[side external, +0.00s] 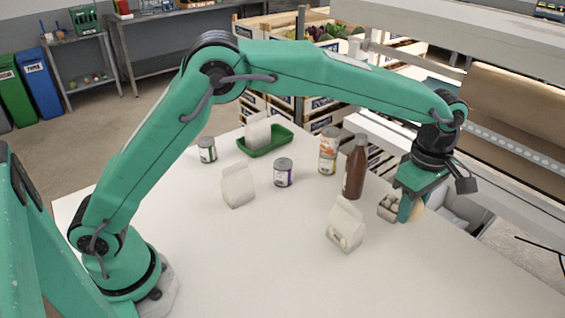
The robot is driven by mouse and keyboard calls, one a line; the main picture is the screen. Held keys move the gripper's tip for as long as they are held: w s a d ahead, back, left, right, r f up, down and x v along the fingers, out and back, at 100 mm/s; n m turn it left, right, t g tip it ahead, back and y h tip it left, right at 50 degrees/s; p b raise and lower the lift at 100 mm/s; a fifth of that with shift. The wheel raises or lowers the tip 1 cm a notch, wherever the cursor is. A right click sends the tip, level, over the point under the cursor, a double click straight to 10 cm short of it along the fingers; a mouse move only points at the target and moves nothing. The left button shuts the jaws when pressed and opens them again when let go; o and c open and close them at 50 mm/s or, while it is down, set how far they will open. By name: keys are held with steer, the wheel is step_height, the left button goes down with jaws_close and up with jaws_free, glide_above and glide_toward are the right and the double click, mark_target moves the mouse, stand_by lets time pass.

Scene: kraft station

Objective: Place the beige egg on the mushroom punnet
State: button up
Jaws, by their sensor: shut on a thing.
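My gripper (412,207) points down at the right side of the white table, its green fingers shut on the beige egg (419,211). Only a part of the egg shows beside the finger. The mushroom punnet (386,211), a small greyish tray with pale contents, stands on the table just left of and partly behind the fingers. The egg is very close to the punnet's right side in the picture. I cannot tell whether the egg touches it or is above it, as the finger hides part of the punnet.
A brown bottle (355,168) stands left of the punnet, and a white carton (345,224) stands in front. Cans (283,173), another carton (237,185) and a green tray (283,136) holding a carton lie further left. The front of the table is clear. A grey bin (462,208) is beyond the right edge.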

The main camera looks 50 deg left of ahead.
steer(key=shift+n, duration=0.4)
steer(key=shift+w+a+r, duration=0.1)
steer(key=shift+w+a, duration=0.25)
steer(key=shift+w, duration=0.3)
steer(key=shift+w+a, duration=0.4)
steer(key=shift+w, duration=0.25)
steer(key=shift+w+a+r, duration=0.1)
steer(key=shift+w+a, duration=0.25)
steer(key=shift+w, duration=0.3)
glide_above(393, 202)
step_height(393, 202, down, 7)
steer(key=shift+f, duration=2.05)
steer(key=shift+f, duration=0.15)
steer(key=o, duration=0.8)
steer(key=shift+c, duration=0.2)
